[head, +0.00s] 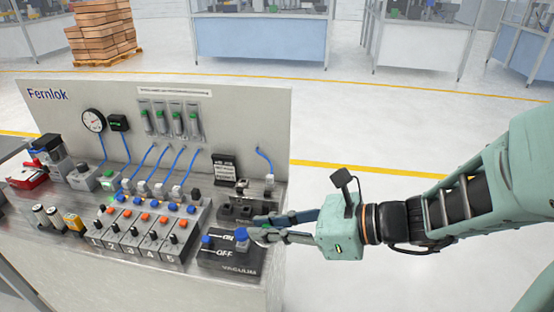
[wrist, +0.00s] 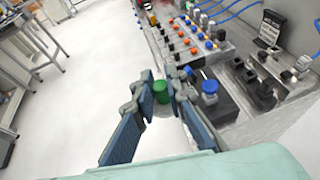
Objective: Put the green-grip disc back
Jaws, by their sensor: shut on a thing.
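My gripper (wrist: 160,88) is shut on the green-grip disc (wrist: 161,92), a green knob with a pale disc edge below it. In the wrist view the disc sits between the two fingertips. In the head view my gripper (head: 256,226) reaches in from the right, at the right front of the bench, near the black ON/OFF VACUUM panel (head: 221,262); the fingers mostly hide the disc there. A dark block with several recesses (wrist: 252,82) lies to the right of the fingers in the wrist view; it also shows in the head view (head: 236,211), just behind the fingertips.
Blue-topped knobs (head: 241,235) stand on the vacuum panel close to the fingers. A numbered row of modules (head: 150,233) with blue and orange buttons lies to the left. The upright Fernlok back panel (head: 235,115) carries a gauge and blue hoses. Floor right of the bench is clear.

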